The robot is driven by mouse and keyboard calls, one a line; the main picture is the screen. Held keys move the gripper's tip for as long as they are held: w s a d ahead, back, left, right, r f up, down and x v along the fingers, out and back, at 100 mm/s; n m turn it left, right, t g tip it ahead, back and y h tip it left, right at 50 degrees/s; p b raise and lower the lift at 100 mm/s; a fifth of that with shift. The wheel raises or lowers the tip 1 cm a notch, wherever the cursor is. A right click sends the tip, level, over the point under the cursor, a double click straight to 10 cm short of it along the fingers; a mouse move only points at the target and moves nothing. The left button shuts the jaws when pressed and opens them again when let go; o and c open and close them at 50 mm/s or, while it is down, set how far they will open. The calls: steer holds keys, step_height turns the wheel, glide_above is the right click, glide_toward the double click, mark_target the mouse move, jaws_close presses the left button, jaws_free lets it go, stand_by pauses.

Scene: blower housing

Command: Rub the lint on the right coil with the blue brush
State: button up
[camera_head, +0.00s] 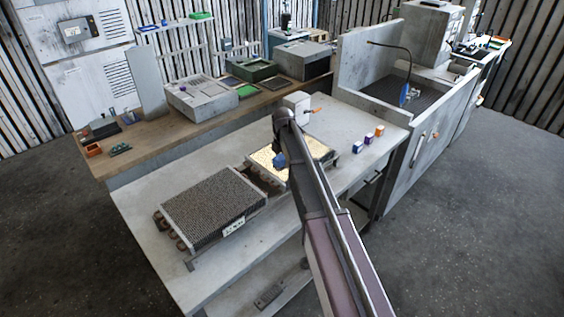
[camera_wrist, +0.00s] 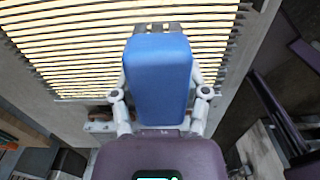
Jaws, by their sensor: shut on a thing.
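The right coil (camera_head: 316,147) lies on the grey bench with a pale yellow top face. It fills the upper part of the wrist view as pale yellow fins with dark gaps (camera_wrist: 75,45). I cannot pick out separate lint on it. My gripper (camera_wrist: 160,98) is shut on the blue brush (camera_wrist: 158,75), with a finger on each side. In the head view the brush (camera_head: 279,160) shows as a small blue patch over the right coil, beside my arm. My arm hides part of the coil. I cannot tell whether the brush touches it.
A grey left coil (camera_head: 212,205) with a label lies nearer on the bench. Several small boxes (camera_head: 369,139) stand at the bench's right side. A white unit (camera_head: 297,102) stands behind the right coil. A walled basin (camera_head: 385,90) with a hose is further right.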

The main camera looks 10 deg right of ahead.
steer(key=shift+w+d+f, duration=0.1)
steer(key=shift+w+d, duration=0.6)
steer(key=shift+d, duration=0.3)
steer(key=shift+w+d, duration=0.1)
steer(key=shift+d, duration=0.1)
steer(key=shift+w+d, duration=0.9)
steer(key=shift+d, duration=0.3)
steer(key=shift+f, duration=0.1)
steer(key=shift+s+a, duration=0.15)
steer(key=shift+s, duration=0.05)
steer(key=shift+s+a, duration=0.35)
steer(key=shift+a, duration=0.2)
steer(key=shift+s+a, duration=0.35)
steer(key=shift+a, duration=0.2)
